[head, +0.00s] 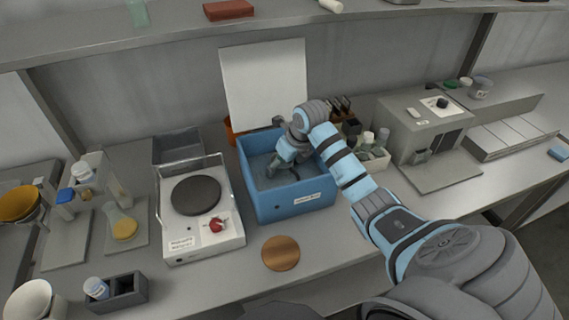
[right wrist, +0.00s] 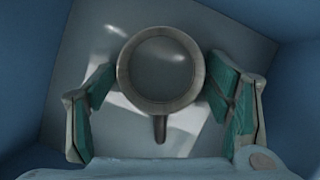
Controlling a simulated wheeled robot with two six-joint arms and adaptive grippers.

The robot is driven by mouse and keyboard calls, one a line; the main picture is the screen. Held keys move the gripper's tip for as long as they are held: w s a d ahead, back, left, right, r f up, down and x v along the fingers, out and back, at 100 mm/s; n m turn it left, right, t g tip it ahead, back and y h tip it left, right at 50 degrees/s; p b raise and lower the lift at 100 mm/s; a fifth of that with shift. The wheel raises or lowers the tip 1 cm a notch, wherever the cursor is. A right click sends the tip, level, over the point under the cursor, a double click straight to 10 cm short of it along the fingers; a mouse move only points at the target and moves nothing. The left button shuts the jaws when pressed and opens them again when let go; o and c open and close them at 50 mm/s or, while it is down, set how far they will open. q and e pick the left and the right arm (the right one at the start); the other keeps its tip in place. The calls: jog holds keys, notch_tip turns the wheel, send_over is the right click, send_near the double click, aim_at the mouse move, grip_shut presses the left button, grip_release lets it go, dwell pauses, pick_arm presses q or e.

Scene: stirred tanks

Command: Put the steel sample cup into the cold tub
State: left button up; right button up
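The steel sample cup (right wrist: 161,70) is a round grey cup with a short handle, seen from above in the right wrist view. My right gripper (right wrist: 161,80) has one green-padded finger on each side of it, and both pads appear to meet its wall. The cold tub (head: 293,206) is a blue open box with a white label, at the middle of the bench. In the head view my right gripper (head: 284,166) reaches down inside this tub. Its floor (right wrist: 80,100) shows below the cup; I cannot tell whether the cup touches it. My left gripper is not in view.
A white hotplate (head: 205,246) with a dark round plate stands left of the tub. A wooden disc (head: 281,253) lies in front. A white panel (head: 264,85) stands behind.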

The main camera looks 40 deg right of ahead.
jog(key=shift+s+r, duration=0.1)
jog(key=shift+r, duration=0.2)
jog(key=p+v, duration=0.1)
jog(key=v, duration=1.1)
